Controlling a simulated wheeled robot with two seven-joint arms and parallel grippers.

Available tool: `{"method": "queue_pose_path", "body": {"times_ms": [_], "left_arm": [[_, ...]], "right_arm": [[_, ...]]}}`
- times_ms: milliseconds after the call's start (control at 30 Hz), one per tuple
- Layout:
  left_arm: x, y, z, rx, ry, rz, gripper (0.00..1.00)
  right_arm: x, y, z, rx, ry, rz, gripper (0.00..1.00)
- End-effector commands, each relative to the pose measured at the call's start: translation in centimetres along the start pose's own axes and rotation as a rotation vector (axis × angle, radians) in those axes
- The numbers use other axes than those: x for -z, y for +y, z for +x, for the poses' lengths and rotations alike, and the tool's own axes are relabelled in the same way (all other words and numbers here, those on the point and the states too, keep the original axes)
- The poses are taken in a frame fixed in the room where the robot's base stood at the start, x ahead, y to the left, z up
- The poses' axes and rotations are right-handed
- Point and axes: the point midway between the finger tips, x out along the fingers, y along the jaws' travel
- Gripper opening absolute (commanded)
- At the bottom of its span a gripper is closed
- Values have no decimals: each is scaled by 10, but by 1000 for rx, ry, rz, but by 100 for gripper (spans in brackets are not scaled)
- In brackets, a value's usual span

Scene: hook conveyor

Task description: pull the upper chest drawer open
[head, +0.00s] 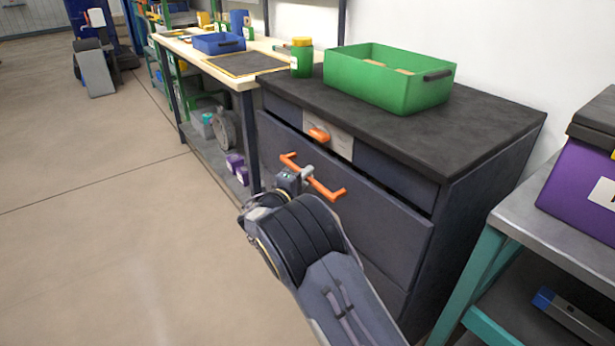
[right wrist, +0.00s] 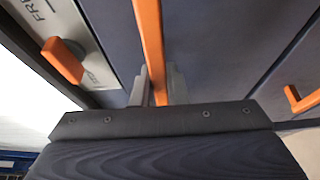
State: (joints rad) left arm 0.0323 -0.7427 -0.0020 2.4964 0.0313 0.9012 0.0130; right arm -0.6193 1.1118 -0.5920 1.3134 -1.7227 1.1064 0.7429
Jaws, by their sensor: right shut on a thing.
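The dark grey chest (head: 485,180) with a black top stands right of centre in the head view. Its upper drawer (head: 385,230) has an orange bar handle (head: 327,190). A dark gap shows above this drawer front, which seems to stand out slightly from the chest. My right gripper (head: 306,174) is shut on the middle of the bar. In the right wrist view, the fingers (right wrist: 158,88) lie on both sides of the orange bar (right wrist: 150,40). My arm hides part of the lower front. My left gripper is not in view.
An orange knob (head: 319,134) sits on a light plate above the drawer. A green bin (head: 385,85) and a green jar with a yellow lid (head: 301,60) stand on the chest. A grey-topped table (head: 540,225) stands close at right. The floor (head: 130,230) at left is clear.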

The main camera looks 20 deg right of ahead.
Motion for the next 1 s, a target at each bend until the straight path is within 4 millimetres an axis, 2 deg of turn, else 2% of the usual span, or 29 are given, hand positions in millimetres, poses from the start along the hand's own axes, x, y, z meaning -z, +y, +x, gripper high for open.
{"method": "queue_pose_path", "body": {"times_ms": [267,700,1000], "left_arm": [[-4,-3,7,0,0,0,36],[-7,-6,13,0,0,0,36],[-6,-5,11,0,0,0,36]], "right_arm": [[20,-3,-47,2,5,1,0],[66,-2,-159,2,5,-1,0],[92,-2,-223,3,3,-1,0]]}}
